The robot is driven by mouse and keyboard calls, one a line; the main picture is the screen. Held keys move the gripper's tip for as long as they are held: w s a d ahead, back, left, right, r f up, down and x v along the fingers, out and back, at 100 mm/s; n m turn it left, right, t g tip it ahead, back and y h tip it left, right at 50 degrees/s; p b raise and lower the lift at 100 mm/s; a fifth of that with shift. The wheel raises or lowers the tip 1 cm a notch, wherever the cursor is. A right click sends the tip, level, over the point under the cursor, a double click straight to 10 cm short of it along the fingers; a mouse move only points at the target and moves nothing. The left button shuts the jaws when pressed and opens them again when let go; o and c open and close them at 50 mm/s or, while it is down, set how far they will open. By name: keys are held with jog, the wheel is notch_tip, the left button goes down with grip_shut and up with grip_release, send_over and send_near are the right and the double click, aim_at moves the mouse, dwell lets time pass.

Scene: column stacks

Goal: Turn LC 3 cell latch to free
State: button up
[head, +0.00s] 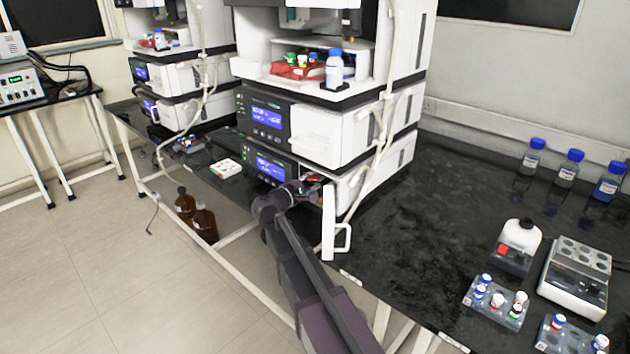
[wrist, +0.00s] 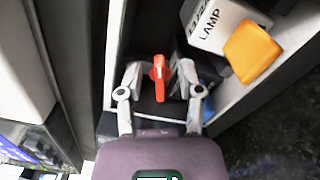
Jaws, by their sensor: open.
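The red latch (wrist: 158,78) stands in the wrist view between the two fingertips of my gripper (wrist: 163,84). The fingers are apart, one on each side of it, and I cannot tell whether either touches it. The latch's long lever runs roughly up and down in the picture. In the head view my gripper (head: 299,189) is inside the open front of the lowest module of the nearer stack. A small red-orange part (head: 316,179) shows there beside it, mostly hidden.
The open white door (head: 328,222) with its handle is to the right of my gripper. In the wrist view a white block marked LAMP (wrist: 226,24) with an orange part (wrist: 251,50) is close on the right. Tubing (head: 375,150) hangs along the stack. Bottles and vial racks (head: 497,300) stand farther right.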

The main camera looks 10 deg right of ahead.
jog(key=v, duration=0.7)
dwell(0.5)
jog(key=v, duration=0.6)
jog(key=shift+w+a, duration=0.15)
jog(key=shift+a, duration=0.25)
jog(key=shift+w+d+f, duration=0.1)
jog(key=shift+x, duration=6.8)
grip_shut()
